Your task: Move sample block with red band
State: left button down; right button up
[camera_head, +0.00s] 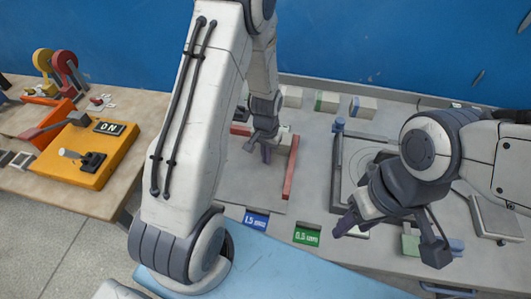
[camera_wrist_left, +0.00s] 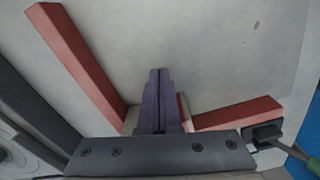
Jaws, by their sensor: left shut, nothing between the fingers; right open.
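A pale block with a narrow red band (camera_wrist_left: 183,108) shows in part beside my left fingers in the left wrist view; the fingers and wrist hide most of it. It sits near the corner between two red bars (camera_wrist_left: 75,55) (camera_wrist_left: 240,113). My left gripper (camera_head: 264,150) is shut and empty, its tips pointing down over the pale plate between the bars; it also shows in the left wrist view (camera_wrist_left: 158,75). I cannot tell whether it touches the block. My right gripper (camera_head: 390,240) is open over the front right of the bench, fingers spread.
Blocks stand along the back: one pale (camera_head: 291,96), one green-banded (camera_head: 327,101), one blue-banded (camera_head: 363,106). A blue label (camera_head: 255,221) and green label (camera_head: 307,236) lie at the front. A dark-framed tray (camera_head: 337,165) is right of the plate. An orange switch box (camera_head: 85,155) is at left.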

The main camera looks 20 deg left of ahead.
pick_arm(q)
notch_tip(320, 180, up, 10)
jog(key=s+b, duration=0.1)
jog(key=s+d+r+m, duration=0.3)
jog(key=s+d+r, duration=0.4)
jog(key=d, duration=0.4)
jog(key=s+d+r+m, duration=0.2)
jog(key=s, duration=0.5)
jog(key=s+d+r+m+h, duration=0.1)
jog(key=s+d, duration=0.2)
jog(key=s, duration=0.4)
jog(key=shift+d+r+m, duration=0.25)
jog(key=shift+r+m, duration=0.1)
jog(key=shift+m, duration=0.05)
jog(key=shift+d, duration=0.1)
